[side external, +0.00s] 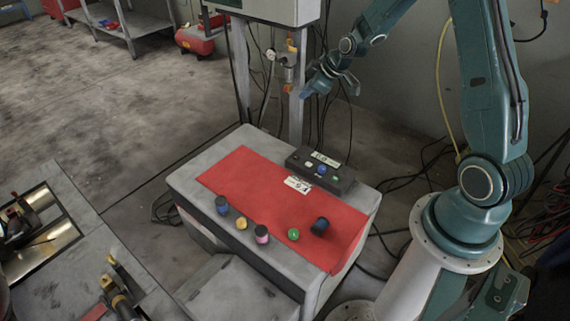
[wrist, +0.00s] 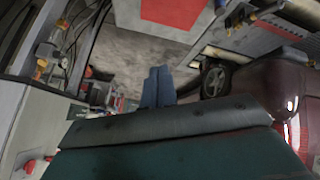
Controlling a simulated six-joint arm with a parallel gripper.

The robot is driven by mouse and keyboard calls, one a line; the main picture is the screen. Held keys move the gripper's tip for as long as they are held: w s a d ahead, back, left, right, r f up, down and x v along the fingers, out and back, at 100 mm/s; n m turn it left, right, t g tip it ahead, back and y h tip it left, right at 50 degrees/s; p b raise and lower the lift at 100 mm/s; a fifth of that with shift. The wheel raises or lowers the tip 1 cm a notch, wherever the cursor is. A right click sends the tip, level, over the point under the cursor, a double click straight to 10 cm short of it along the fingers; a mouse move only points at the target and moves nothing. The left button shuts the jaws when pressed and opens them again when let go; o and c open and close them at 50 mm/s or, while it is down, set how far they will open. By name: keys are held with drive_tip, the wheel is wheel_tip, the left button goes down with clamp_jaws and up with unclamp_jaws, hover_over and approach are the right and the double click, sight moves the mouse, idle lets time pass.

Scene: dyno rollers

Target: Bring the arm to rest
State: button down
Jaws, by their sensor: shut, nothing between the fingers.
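My gripper (side external: 303,92) is raised above and behind the grey bench, near the upright post, and is apart from everything on the bench. In the wrist view its two blue fingers (wrist: 158,86) lie side by side, shut, with nothing between them. My green arm stands at the right of the side view and reaches over to the left. The grey bench (side external: 205,165) carries a red mat (side external: 255,180). It shows in part at the top of the wrist view.
A black button box (side external: 320,170) sits at the back edge. Cables hang behind the bench.

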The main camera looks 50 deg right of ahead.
drive_tip(key=s+a+r+m+g, duration=0.1)
drive_tip(key=s+a+r, duration=0.5)
drive_tip(key=r, duration=0.2)
drive_tip(key=s+a+r+m, duration=0.1)
drive_tip(key=s+a+r, duration=0.4)
drive_tip(key=r, duration=0.2)
drive_tip(key=s+a+r+m, duration=0.1)
drive_tip(key=s+a+r, duration=0.1)
drive_tip(key=s, duration=0.7)
drive_tip(key=s+a+r+m, duration=0.2)
drive_tip(key=s+a, duration=0.1)
drive_tip(key=s, duration=0.7)
drive_tip(key=shift+a+g, duration=0.35)
drive_tip(key=shift+g, duration=0.05)
drive_tip(key=shift+r, duration=0.1)
